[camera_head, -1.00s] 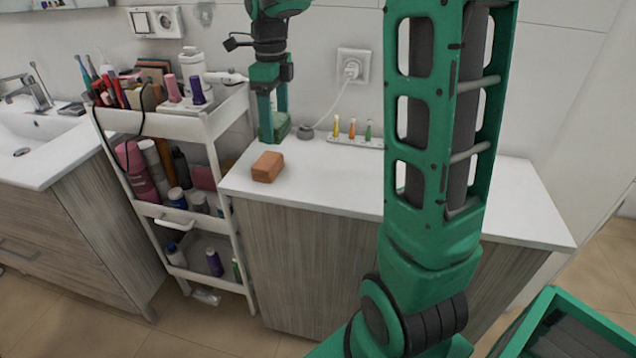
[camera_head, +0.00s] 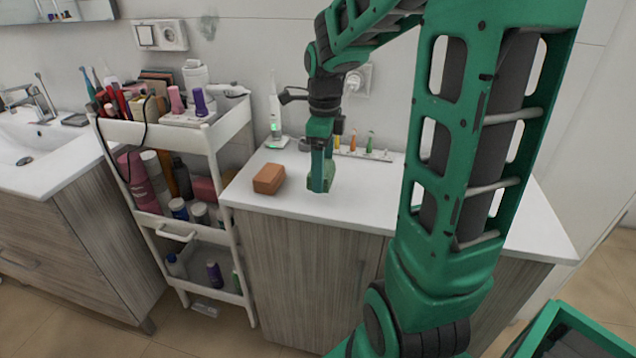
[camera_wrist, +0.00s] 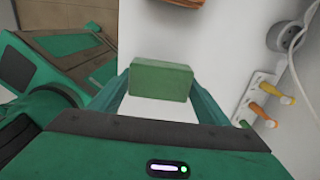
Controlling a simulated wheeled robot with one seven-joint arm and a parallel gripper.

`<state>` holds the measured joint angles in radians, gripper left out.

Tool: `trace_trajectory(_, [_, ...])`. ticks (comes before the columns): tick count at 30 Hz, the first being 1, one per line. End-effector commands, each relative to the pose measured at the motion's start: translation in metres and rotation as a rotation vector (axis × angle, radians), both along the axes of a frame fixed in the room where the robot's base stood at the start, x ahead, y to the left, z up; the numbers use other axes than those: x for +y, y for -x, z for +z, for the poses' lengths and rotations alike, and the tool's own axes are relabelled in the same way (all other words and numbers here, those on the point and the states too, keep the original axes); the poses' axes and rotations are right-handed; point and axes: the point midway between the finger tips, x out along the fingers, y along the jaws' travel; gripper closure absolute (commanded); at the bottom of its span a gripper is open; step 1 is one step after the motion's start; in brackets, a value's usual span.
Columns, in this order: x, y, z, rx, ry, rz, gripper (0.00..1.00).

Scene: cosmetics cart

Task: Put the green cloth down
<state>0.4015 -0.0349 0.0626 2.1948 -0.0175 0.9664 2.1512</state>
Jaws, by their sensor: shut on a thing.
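The green cloth (camera_wrist: 161,80) looks like a folded green block. It sits between the two fingers of my gripper (camera_wrist: 160,92) in the wrist view, and the gripper is shut on it. In the head view the cloth (camera_head: 329,175) is partly hidden by the fingers of my gripper (camera_head: 321,181). The gripper points down over the white countertop (camera_head: 300,202), right of a brown block. The cloth is at or just above the surface; I cannot tell whether it touches.
The brown block (camera_head: 269,179) lies left of my gripper. A toothbrush on a charger (camera_head: 275,115) stands behind it. A rack with several small coloured brushes (camera_head: 362,153) is behind and to the right. A loaded white cart (camera_head: 190,137) stands left. The front counter strip is clear.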

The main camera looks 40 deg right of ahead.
Motion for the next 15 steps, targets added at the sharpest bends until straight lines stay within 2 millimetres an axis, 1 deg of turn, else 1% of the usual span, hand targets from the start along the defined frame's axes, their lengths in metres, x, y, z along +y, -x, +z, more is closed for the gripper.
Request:
trace_trajectory(7, [0.0, 0.001, -0.032, 0.004, -0.002, -0.001, 0.51])
trace_trajectory(10, [0.0, 0.001, -0.038, 0.002, -0.001, 0.0, 0.51])
trace_trajectory(15, [0.0, 0.0, -0.038, 0.001, 0.0, 0.0, 0.51])
